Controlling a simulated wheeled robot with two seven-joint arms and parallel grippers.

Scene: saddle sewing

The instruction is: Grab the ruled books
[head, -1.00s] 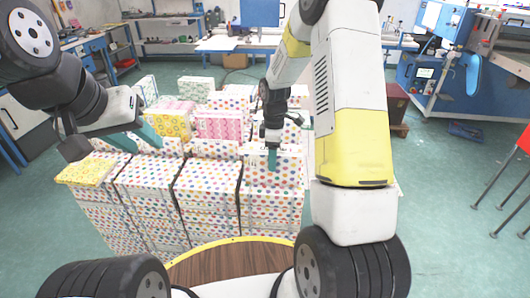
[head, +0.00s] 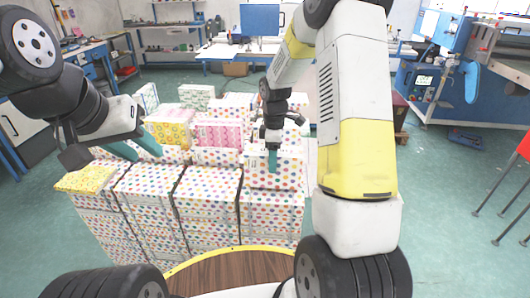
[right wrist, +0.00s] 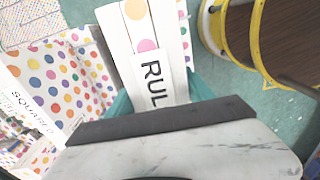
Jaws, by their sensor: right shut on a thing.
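My right gripper (head: 272,158) is shut on a white book with coloured dots (head: 290,171) at the front right of the stacks. In the right wrist view the teal fingers grip both sides of this ruled book (right wrist: 148,58), whose label reads "RUL", the rest hidden by the gripper. In the head view the book is at the top of the right-hand front column; I cannot tell whether it is clear of the books below. My left gripper (head: 135,149) is open, its teal fingers apart and empty, above the left side of the stacks.
Dotted books (head: 207,185) stand in several columns in front of me. A yellow-patterned book (head: 86,179) lies at the left, and pink ones (head: 218,133) behind. In the right wrist view a label reading "SQUARE" (right wrist: 35,118) shows beside the held book. A round wooden, yellow-edged surface (head: 235,268) is nearest me.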

